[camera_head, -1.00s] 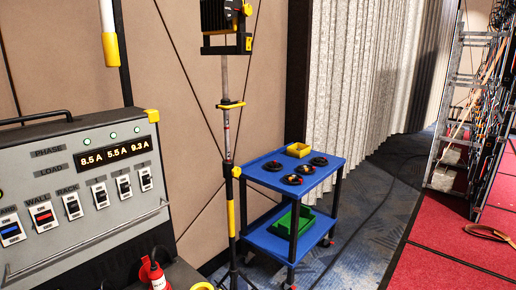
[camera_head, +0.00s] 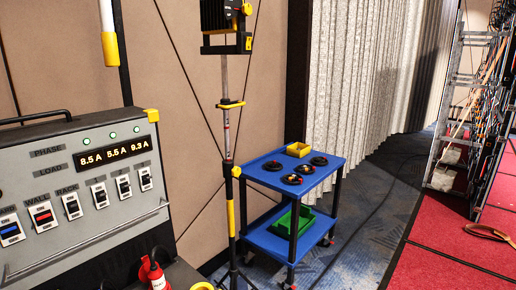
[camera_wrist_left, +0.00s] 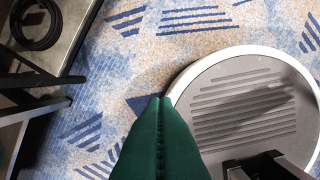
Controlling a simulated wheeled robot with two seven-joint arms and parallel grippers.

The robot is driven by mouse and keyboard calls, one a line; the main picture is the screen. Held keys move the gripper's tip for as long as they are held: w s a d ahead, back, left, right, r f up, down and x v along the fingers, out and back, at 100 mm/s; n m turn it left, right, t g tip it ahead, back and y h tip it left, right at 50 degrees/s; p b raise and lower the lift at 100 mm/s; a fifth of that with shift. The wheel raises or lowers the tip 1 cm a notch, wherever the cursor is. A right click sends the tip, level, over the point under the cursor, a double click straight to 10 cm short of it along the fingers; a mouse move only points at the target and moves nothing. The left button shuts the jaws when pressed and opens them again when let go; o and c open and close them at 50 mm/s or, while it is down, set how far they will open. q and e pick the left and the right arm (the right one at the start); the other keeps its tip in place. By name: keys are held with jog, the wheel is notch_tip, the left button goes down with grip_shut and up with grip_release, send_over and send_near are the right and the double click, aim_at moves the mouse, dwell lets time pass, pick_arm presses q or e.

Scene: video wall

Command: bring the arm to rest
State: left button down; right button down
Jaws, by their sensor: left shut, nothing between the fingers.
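My left gripper (camera_wrist_left: 161,99) shows in the left wrist view as two dark green fingers pressed together, with nothing between them. It hangs above the patterned carpet (camera_wrist_left: 190,20), beside a round grey ribbed disc with a pale rim (camera_wrist_left: 240,60), which may be part of my base. Neither arm nor gripper is in the head view. My right gripper is out of both views.
A power panel (camera_head: 80,185) with switches stands at the left. A stand (camera_head: 228,130) and a blue cart (camera_head: 265,177) with dark coils are ahead. Blue carpet (camera_head: 365,220) is open between cart and red platform (camera_head: 440,265).

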pick_arm(q)
jog(key=s+a+f, duration=0.2)
jog(key=s+f, duration=0.4)
jog(key=s, duration=0.4)
jog(key=shift+f+g, duration=0.25)
jog(key=shift+g, duration=0.15)
